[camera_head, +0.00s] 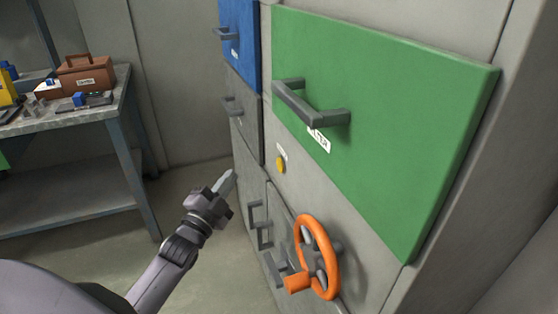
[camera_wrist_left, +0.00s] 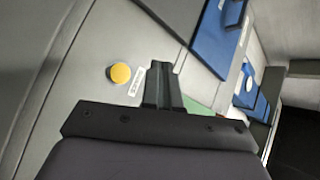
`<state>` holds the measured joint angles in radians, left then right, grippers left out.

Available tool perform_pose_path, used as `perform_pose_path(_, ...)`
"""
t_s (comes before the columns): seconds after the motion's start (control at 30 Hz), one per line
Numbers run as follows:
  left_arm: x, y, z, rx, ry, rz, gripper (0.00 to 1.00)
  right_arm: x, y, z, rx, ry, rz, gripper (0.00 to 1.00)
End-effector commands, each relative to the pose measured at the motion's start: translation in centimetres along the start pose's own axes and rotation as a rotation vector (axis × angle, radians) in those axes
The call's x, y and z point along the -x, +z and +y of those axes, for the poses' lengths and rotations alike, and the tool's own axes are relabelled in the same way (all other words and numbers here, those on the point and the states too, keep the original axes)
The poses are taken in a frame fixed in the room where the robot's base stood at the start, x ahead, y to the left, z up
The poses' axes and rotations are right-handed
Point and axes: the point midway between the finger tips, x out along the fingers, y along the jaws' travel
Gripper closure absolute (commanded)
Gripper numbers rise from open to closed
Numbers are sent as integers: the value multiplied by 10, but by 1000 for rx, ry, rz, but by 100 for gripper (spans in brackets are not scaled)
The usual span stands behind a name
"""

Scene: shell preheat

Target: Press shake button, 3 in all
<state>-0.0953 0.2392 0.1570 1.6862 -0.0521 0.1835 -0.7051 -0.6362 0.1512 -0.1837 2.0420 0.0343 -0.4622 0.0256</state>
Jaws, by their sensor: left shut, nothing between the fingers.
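A round yellow button (camera_head: 281,165) sits on the grey cabinet front below the green door and above the orange handwheel. A yellow button (camera_wrist_left: 120,73) with a small white label (camera_wrist_left: 137,82) beside it also shows in the left wrist view; I cannot tell if it is the same one. My left gripper (camera_head: 231,177) is shut and empty, to the left of the button and apart from it. In the left wrist view the closed fingers (camera_wrist_left: 163,88) point toward the cabinet, right of the button. My right gripper is not in view.
A green door (camera_head: 400,110) with a grey handle (camera_head: 312,108) juts out on the right. The orange handwheel (camera_head: 316,258) sticks out below the button. Blue (camera_head: 240,45) and grey drawers stand further left. A workbench (camera_head: 70,122) with a brown toolbox (camera_head: 86,73) is at far left.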

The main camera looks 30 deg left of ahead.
Motion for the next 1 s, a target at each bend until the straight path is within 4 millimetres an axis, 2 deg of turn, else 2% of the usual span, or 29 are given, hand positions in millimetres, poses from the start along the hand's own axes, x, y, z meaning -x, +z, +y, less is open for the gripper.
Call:
perform_pose_path(0.37,-8,-6,8,4,0,1,100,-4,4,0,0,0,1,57)
perform_pose_path(0.8,-49,-36,38,4,-1,1,100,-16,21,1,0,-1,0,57)
perform_pose_path(1.0,-59,-44,44,4,1,0,100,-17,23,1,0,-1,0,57)
